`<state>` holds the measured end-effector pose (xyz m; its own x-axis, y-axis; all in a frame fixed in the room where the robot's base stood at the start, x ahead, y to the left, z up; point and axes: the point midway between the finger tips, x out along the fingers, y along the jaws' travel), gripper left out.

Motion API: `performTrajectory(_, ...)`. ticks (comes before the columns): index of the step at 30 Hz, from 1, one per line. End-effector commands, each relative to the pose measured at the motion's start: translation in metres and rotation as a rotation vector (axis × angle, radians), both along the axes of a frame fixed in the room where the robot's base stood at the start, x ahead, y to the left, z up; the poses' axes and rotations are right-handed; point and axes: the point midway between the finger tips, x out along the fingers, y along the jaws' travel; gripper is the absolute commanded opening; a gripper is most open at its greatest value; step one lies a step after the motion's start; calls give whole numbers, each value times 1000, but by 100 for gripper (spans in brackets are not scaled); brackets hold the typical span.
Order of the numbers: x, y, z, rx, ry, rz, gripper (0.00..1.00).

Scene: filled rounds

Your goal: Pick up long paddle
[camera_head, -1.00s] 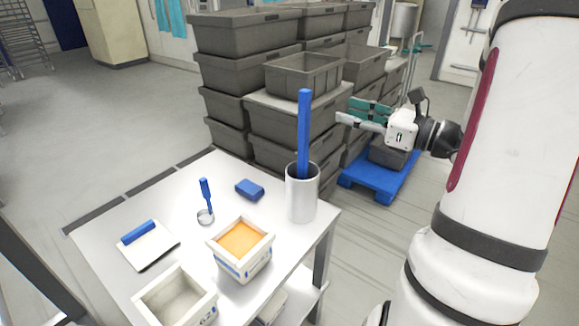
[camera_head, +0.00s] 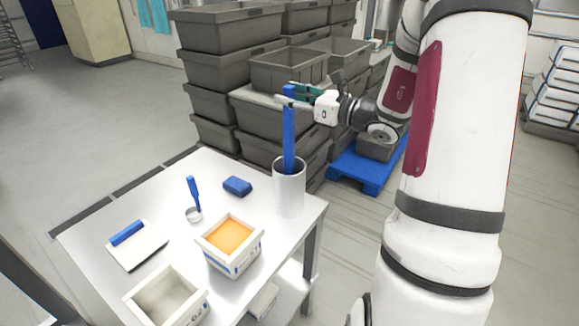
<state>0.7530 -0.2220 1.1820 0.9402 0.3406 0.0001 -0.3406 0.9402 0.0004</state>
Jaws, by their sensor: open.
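The long paddle (camera_head: 289,140) is a blue flat bar standing nearly upright in a white cylindrical holder (camera_head: 289,190) at the back right corner of the table. Its lower end is hidden inside the holder. My gripper (camera_head: 289,96) is at the paddle's upper end, coming from the right, with its green-tipped fingers open. One finger shows in front of the paddle and the other behind or beside it. I cannot tell whether either finger touches the paddle.
Stacked grey crates (camera_head: 225,70) stand behind.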

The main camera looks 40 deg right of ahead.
Motion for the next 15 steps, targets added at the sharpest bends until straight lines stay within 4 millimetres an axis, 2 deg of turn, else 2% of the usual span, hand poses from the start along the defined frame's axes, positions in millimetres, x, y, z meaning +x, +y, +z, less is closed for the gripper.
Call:
performTrajectory(3,8,4,0,0,0,2,43)
performTrajectory(10,9,3,0,0,0,1,43)
performTrajectory(15,9,3,0,0,0,1,5)
